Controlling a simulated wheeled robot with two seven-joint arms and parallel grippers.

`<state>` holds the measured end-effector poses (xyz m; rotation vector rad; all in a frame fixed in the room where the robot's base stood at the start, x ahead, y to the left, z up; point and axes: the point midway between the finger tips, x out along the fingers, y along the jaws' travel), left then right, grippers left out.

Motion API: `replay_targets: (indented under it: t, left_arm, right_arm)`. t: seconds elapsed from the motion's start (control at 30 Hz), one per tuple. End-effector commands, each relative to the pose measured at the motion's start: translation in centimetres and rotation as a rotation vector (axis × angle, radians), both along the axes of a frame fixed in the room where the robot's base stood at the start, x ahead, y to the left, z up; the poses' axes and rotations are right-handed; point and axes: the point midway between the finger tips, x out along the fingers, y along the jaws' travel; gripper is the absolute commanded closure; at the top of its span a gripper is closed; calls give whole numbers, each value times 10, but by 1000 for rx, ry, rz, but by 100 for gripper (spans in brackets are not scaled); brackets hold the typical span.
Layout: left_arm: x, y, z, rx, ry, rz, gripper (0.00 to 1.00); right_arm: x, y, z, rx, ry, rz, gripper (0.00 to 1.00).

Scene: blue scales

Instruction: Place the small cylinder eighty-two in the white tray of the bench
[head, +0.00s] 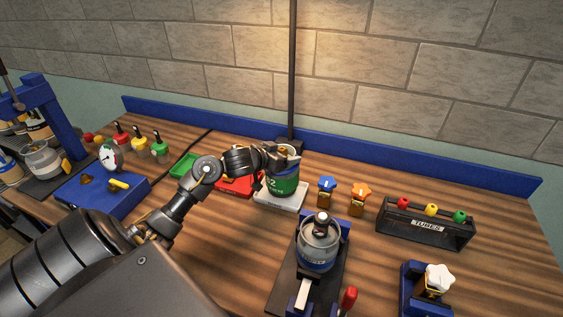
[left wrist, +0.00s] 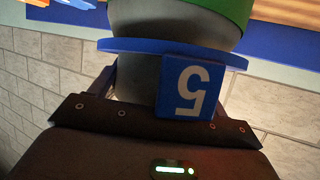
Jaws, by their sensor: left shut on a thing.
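The small cylinder (head: 286,184) is grey with a green band, and part of its number, ending in 2, shows in the head view. It stands upright at the white tray (head: 276,203), with its lower end at the tray; I cannot tell whether it touches the tray's floor. My left gripper (head: 283,157) is shut on its upper part. In the left wrist view the cylinder (left wrist: 133,77) fills the space ahead, with a blue ring and a blue tag reading 5 (left wrist: 191,88). My right gripper is not in view.
A red tray (head: 234,187) and a green tray (head: 184,165) lie left of the white one. A clamp holding a silver canister (head: 318,246) stands in front.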

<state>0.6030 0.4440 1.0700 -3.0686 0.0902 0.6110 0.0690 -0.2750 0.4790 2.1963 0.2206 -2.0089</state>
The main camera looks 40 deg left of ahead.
Motion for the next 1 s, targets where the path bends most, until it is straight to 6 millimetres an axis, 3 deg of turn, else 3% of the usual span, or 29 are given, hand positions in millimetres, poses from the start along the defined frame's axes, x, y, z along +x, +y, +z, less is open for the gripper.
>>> replay_targets:
  t: [0.07, 0.4, 0.77, 0.8, 0.93, 1.0]
  left_arm:
    - [1, 1, 0, -1, -4, 1, 95]
    - [4, 4, -34, -1, -3, 1, 95]
    - [4, 4, -37, 1, -4, 1, 95]
    - [3, 4, -39, 2, 0, 1, 22]
    - [3, 4, -39, 1, 0, 1, 5]
    - [3, 4, -39, 1, 0, 1, 3]
  right_arm:
    - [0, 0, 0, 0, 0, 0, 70]
    - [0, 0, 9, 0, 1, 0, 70]
    - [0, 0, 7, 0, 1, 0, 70]
    - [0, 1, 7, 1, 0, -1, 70]
    - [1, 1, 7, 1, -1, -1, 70]
    - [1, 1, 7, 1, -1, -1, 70]
